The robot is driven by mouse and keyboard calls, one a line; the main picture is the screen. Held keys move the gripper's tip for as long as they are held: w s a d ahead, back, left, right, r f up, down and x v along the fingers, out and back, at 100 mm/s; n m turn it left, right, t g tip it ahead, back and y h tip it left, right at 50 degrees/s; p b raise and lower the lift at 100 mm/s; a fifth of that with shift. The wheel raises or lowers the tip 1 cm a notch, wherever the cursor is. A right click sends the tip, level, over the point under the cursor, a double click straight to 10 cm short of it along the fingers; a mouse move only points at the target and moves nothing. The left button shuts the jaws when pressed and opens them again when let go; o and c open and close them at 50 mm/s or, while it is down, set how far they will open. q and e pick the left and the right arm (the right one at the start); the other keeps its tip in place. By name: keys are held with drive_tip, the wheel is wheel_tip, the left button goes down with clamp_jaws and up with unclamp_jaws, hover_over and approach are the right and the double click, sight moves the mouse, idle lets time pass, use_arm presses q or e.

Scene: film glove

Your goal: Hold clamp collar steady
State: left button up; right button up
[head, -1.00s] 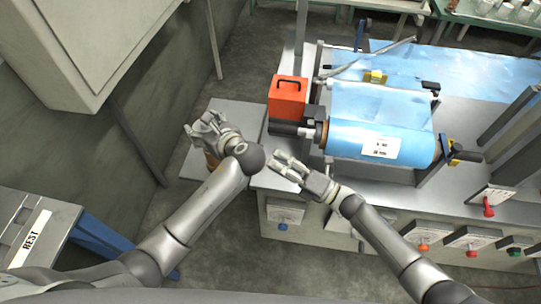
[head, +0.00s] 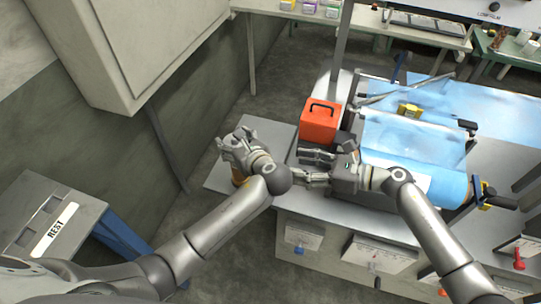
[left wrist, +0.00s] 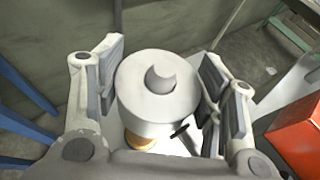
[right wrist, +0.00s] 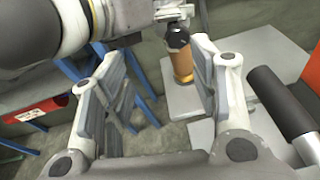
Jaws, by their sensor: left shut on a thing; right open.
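My left gripper (head: 224,145) is over the small grey stand left of the bench. In the left wrist view (left wrist: 157,85) its fingers are shut on the clamp collar (left wrist: 152,108), a pale grey cylinder with a round bore and a small dark lever (left wrist: 180,131). In the head view the collar is largely hidden by the hand. My right gripper (head: 302,165) is open and empty beside the bench's left end, just in front of the orange box. In the right wrist view (right wrist: 150,60) there is a clear gap between its fingers.
The orange box (head: 320,122) with a black handle stands by the blue film roll (head: 425,180). A dark roller end (right wrist: 282,103) is right of my right fingers. A brown cylinder with a black top (right wrist: 181,62) stands on the stand (head: 270,130). A REST table (head: 40,205) is at left.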

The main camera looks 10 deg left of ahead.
drive_tip(key=w+a+f+n+h, duration=0.1)
drive_tip(key=w+a+f+n, duration=0.2)
drive_tip(key=a, duration=0.6)
drive_tip(key=shift+w+a+f+h, duration=0.15)
drive_tip(key=shift+w+a+h, duration=0.25)
drive_tip(key=shift+w, duration=0.1)
drive_tip(key=shift+d, duration=0.1)
drive_tip(key=c, duration=1)
drive_tip(key=shift+m+g, duration=0.3)
drive_tip(key=o, duration=1)
